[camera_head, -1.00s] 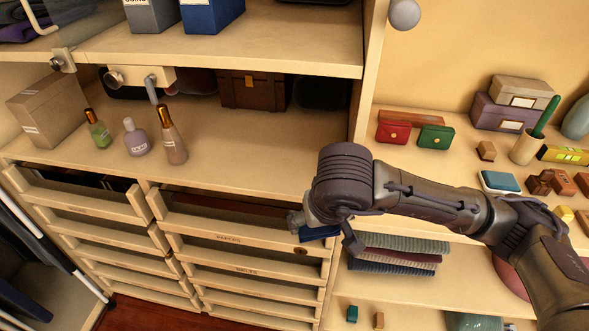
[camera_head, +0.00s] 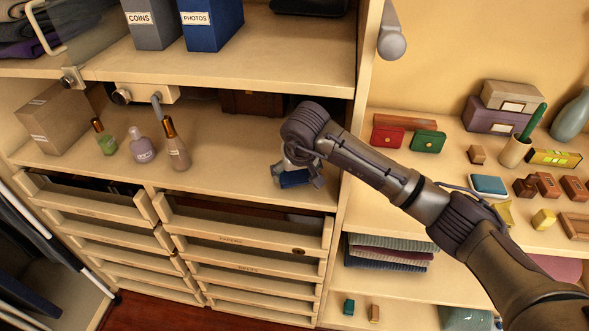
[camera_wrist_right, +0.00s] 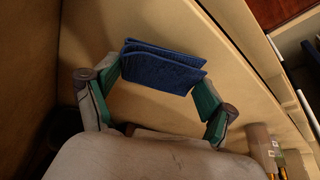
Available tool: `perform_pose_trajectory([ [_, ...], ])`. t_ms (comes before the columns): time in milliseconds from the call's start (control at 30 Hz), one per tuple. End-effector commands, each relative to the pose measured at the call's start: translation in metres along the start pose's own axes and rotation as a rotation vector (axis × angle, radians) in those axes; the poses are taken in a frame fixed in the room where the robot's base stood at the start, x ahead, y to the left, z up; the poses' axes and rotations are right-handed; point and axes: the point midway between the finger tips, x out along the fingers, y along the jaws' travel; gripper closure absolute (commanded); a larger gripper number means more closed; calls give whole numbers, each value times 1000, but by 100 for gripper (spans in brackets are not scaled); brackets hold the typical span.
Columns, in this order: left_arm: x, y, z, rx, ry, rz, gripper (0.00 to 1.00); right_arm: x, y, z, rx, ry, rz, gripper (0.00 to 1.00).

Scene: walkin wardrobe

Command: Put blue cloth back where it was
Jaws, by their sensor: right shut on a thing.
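The blue cloth (camera_head: 294,179) is folded into a small flat bundle. My right gripper (camera_head: 298,172) is shut on it at the right end of the middle shelf (camera_head: 225,182), by the upright panel. In the right wrist view the cloth (camera_wrist_right: 165,70) sits between the two green-padded fingers, with its folded layers showing. I cannot tell whether the cloth touches the shelf. My left gripper is not in view.
Several bottles, one of them lilac (camera_head: 142,148), and a cardboard box (camera_head: 55,122) stand left on the shelf. A brown case (camera_head: 245,102) is further back. Drawers below stand partly open, including the top right one (camera_head: 240,232). Folded textiles (camera_head: 388,252) lie right.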

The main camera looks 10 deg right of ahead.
Motion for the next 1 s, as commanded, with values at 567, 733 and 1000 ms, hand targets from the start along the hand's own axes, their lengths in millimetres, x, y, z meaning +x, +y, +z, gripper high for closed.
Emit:
perform_pose_trajectory([
  [567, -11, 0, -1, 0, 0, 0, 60, 21, 0, -4, -1, 0, 0, 49],
  [733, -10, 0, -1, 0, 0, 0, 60, 21, 0, -4, -1, 0, 0, 0],
  [1000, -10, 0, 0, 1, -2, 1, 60, 21, 0, -4, -1, 0, 0, 0],
])
